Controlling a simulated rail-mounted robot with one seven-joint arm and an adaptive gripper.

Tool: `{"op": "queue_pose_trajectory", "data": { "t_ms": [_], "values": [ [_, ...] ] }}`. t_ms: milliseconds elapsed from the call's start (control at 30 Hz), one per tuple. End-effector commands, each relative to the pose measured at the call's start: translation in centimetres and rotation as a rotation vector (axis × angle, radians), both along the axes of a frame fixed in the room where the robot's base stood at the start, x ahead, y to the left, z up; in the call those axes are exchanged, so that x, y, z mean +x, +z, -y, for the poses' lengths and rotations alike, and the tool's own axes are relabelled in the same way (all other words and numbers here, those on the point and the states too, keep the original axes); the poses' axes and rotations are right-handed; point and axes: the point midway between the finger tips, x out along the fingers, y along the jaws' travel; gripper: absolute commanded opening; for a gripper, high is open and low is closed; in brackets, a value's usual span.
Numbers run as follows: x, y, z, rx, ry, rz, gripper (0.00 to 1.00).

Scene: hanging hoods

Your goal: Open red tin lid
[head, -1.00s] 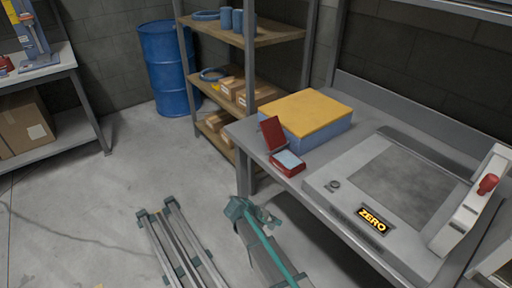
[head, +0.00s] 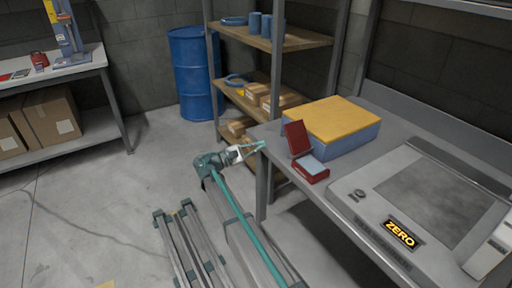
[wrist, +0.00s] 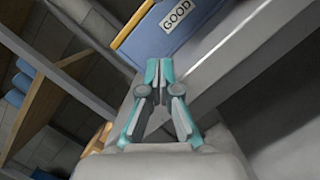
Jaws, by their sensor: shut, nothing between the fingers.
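The red tin (head: 318,177) sits on the workbench near its left front corner. Its red lid (head: 296,138) stands up at a steep angle, hinged open, and a pale block or lining shows in the base. My gripper (head: 262,146) is at the bench's left edge, left of the tin and apart from it. In the wrist view my gripper (wrist: 160,66) has its teal fingers together with nothing between them. The tin does not show in the wrist view.
A blue box (head: 352,146) with a yellow top, marked GOOD in the wrist view (wrist: 177,15), stands just behind the tin. A grey ZERO machine (head: 380,222) is to its right. Wooden shelves (head: 280,42) and a blue barrel (head: 195,75) stand behind.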

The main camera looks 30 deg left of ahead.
Motion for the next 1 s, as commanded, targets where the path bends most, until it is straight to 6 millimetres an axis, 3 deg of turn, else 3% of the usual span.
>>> {"op": "queue_pose_trajectory", "data": {
  "t_ms": [333, 600, 1000],
  "values": [
    [4.9, 1.3, 4.6, 0.001, -0.001, 0.000, 0.00],
    [3.3, 3.7, 6.4, 0.002, 0.002, 0.000, 0.00],
    [3.1, 4.1, 6.6, 0.001, 0.002, -0.001, 0.00]
  ]
}}
